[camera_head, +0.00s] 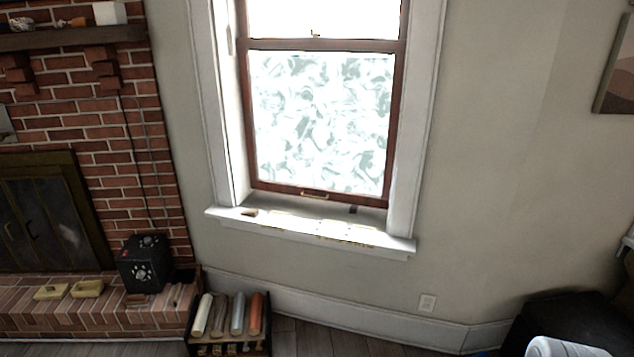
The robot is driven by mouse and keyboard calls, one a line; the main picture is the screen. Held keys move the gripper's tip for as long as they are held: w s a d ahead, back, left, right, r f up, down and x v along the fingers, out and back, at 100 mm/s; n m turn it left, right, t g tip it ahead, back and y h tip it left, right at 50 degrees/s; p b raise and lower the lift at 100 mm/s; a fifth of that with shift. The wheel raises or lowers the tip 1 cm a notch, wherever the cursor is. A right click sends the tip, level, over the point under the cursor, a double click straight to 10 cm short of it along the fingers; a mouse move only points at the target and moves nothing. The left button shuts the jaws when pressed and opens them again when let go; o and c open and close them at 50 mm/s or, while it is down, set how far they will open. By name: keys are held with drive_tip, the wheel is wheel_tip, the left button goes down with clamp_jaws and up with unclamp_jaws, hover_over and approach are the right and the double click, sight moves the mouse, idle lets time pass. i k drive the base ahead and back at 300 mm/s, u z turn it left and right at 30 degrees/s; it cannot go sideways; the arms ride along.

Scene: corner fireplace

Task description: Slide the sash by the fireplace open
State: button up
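The window's lower sash (320,120) is right of the brick fireplace. It has a reddish-brown wooden frame and bright patterned glass. A small brass-coloured handle (314,195) sits at the middle of its bottom rail. The sash is down, with its bottom rail at the white sill (310,228); I cannot tell whether a thin gap is there. A small latch (315,34) is on the rail where the upper and lower panes meet. The brick fireplace (150,150) fills the left side.
Small dark pieces lie on the sill at its left (249,212) and right (353,209). A black box (146,264) stands on the hearth. A rack of rolls (230,347) stands on the floor below the window. A dark object (560,322) is at the lower right.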

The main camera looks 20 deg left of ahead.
sight(382, 201)
drive_tip(key=u, duration=0.4)
drive_tip(key=i, duration=1.65)
drive_tip(key=u, duration=1.75)
drive_tip(key=i, duration=0.95)
drive_tip(key=u, duration=0.85)
